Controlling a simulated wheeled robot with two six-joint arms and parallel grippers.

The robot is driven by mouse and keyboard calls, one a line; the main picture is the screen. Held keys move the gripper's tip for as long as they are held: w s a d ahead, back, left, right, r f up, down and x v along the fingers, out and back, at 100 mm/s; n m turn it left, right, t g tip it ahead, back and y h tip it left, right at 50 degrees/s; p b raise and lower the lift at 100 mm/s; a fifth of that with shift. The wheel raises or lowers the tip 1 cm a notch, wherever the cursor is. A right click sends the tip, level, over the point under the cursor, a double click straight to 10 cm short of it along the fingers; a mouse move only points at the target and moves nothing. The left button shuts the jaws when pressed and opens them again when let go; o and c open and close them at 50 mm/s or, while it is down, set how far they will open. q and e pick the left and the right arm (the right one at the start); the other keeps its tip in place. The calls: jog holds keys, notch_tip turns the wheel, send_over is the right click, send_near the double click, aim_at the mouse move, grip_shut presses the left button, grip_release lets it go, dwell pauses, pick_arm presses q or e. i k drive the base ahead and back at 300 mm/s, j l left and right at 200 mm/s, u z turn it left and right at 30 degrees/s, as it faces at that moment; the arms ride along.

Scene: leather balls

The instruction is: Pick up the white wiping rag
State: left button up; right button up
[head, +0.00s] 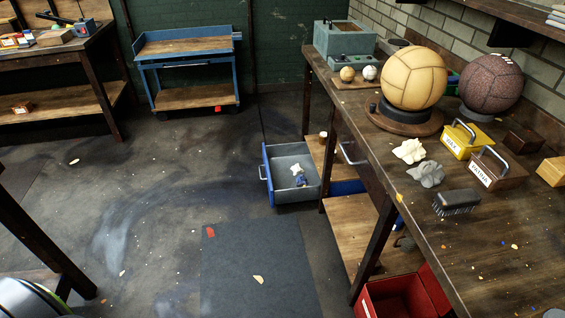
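The white wiping rag (409,151) lies crumpled on the wooden workbench (480,235) at the right. A grey crumpled rag (427,174) lies just in front of it, close beside it. Neither of my grippers is in the head view, so nothing is seen near or touching the white rag.
A tan ball (413,78) on a round stand and a dark brown ball (491,82) stand behind the rags. A yellow box (467,139), a brown handled box (497,169) and a black brush (457,202) are nearby. An open drawer (292,192) juts out below the bench.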

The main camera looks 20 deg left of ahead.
aim_at(298, 168)
jog(key=u, duration=0.6)
jog(key=z, duration=0.3)
jog(key=i+j+z, duration=0.2)
jog(key=z, duration=0.25)
jog(key=i+j+z, duration=0.15)
jog(key=z, duration=0.25)
jog(key=i+j+z, duration=0.1)
jog(key=j+z, duration=0.35)
jog(key=i+j+z, duration=0.1)
jog(key=j+z, duration=0.3)
jog(key=l, duration=0.1)
